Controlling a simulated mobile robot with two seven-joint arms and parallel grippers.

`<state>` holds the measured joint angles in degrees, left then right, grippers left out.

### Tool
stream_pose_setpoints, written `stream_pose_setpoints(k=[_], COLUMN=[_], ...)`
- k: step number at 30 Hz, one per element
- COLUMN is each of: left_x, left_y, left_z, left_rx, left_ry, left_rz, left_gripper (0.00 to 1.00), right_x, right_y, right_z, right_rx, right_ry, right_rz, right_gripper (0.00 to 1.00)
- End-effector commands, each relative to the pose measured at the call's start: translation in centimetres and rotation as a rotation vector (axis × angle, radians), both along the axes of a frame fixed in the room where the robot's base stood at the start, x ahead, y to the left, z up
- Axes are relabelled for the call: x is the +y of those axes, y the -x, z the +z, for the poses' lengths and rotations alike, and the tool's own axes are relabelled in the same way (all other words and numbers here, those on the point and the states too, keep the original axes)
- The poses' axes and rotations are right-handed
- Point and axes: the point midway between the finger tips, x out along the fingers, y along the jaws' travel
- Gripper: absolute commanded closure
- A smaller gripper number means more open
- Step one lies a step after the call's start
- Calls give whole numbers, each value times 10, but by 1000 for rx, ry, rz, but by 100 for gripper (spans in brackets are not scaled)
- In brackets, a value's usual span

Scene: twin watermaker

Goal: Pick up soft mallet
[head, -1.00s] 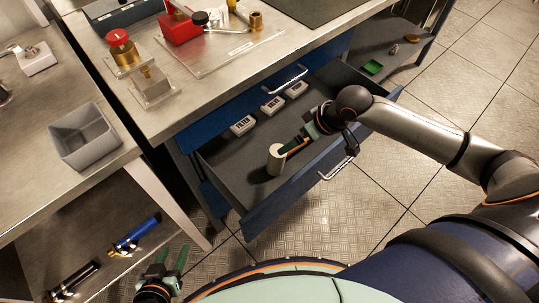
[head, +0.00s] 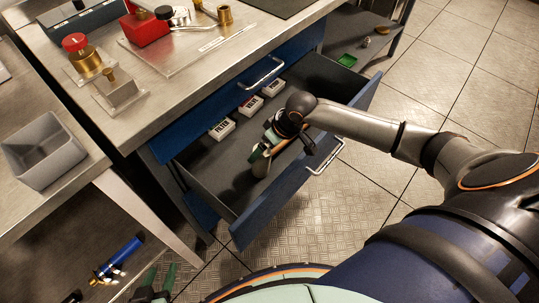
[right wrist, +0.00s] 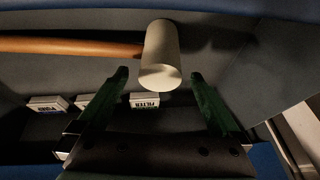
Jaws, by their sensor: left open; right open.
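The soft mallet lies in the open drawer (head: 205,172). In the right wrist view its pale cylindrical head (right wrist: 160,55) and orange-brown wooden handle (right wrist: 70,46), running off to the left, show clearly. In the head view the mallet head (head: 260,166) is partly covered by my right gripper (head: 268,149), and the handle is mostly hidden. My right gripper (right wrist: 158,80) is open, its two green fingers on either side of the head's near end, with nothing gripped. My left gripper (head: 158,275) is open and empty at the bottom left, away from the drawer.
A grey bin (head: 45,150) stands on the left bench. A blue cylinder (head: 120,257) lies on the shelf below.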

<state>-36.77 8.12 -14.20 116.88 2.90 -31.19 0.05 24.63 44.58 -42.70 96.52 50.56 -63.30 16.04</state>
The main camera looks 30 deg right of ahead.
Motion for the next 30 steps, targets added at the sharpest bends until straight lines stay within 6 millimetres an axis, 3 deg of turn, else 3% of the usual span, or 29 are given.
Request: stream_pose_setpoints(k=[4, 12, 30], left_x=[2, 3, 3], left_y=[0, 1, 1], left_z=[-6, -6, -6], left_rx=[0, 2, 3], left_ry=[-4, -7, -7], left_rz=[1, 0, 0], left_gripper=[50, 50, 50], right_x=[4, 5, 5], right_y=[-6, -6, -6], right_z=[-17, -19, -19], right_rx=[-2, -1, -1], right_ry=[-1, 0, 0], right_rz=[0, 1, 1], right_gripper=[0, 0, 66])
